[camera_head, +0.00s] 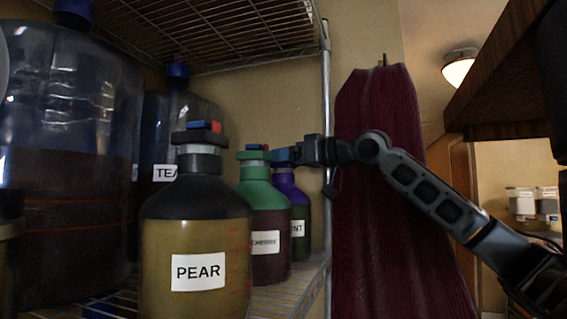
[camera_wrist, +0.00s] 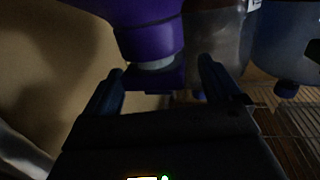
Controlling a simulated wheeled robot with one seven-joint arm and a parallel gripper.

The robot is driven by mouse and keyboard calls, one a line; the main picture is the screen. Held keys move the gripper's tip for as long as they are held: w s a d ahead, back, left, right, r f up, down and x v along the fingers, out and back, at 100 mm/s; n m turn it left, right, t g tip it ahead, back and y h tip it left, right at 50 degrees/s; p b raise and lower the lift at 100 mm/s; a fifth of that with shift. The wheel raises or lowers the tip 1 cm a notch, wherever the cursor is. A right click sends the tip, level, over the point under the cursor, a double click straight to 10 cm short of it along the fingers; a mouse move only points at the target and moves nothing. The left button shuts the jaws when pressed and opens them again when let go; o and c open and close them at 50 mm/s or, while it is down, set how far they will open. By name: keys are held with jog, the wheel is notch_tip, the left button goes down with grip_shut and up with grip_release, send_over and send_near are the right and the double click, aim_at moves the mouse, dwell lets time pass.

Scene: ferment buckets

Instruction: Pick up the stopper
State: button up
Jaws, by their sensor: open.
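My gripper (camera_head: 284,155) is open at the top of the purple-shouldered bottle (camera_head: 290,190), whose label shows only "NT". In the head view the gripper covers this bottle's stopper. In the wrist view, which looks upside down, a dark blue-purple stopper (camera_wrist: 152,78) sits on the bottle's pale neck ring (camera_wrist: 154,64). The two fingers of my gripper (camera_wrist: 160,88) stand on either side of it, with gaps showing. A green stopper (camera_head: 252,154) tops the green-shouldered bottle (camera_head: 262,205).
Large blue-tinted jugs (camera_head: 70,120) stand at the left of the wire shelf (camera_head: 285,300), one labelled TEA. Another wire shelf (camera_head: 230,30) hangs above. A metal post (camera_head: 326,100) and a dark red curtain (camera_head: 380,180) are near my arm.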

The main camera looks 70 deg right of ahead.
jog(key=shift+w+d, duration=0.15)
jog(key=shift+w, duration=0.9)
jog(key=c, duration=1.1)
